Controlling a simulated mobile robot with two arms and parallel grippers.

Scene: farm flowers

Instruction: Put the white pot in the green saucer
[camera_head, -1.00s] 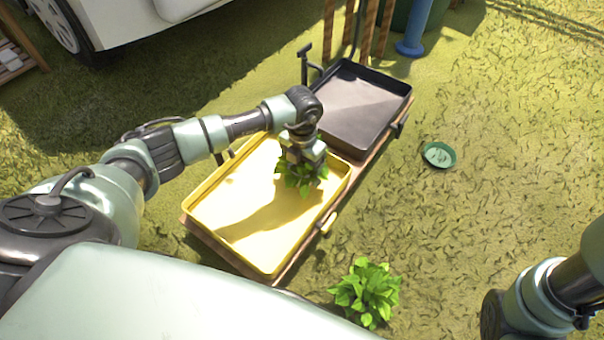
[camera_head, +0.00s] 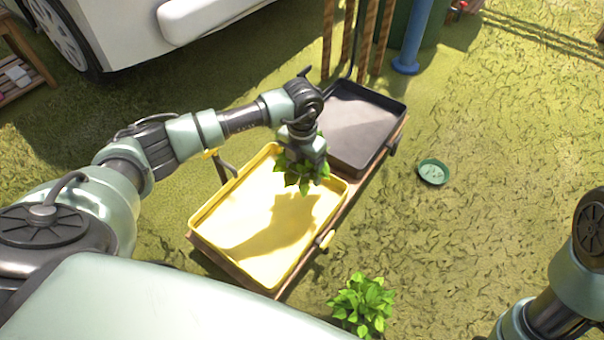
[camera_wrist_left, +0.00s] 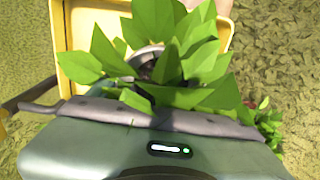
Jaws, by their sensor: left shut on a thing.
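My left gripper (camera_head: 303,160) is over the far end of the yellow tray, shut on a potted plant with green leaves (camera_head: 300,178). In the left wrist view the leaves (camera_wrist_left: 165,60) hide most of the pot; only a pale rim of the white pot (camera_wrist_left: 147,52) shows between them. The green saucer (camera_head: 433,172) lies on the grass to the right of the cart, with small pale marks inside and no pot in it. My right arm shows at the lower right, but its gripper is out of view.
A cart carries the yellow tray (camera_head: 207,207) and a dark grey tray (camera_head: 365,125). Another leafy plant (camera_head: 362,304) stands near the cart's front right. A blue post (camera_head: 413,35), wooden stakes and a white vehicle (camera_head: 120,30) are behind. Grass around the saucer is clear.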

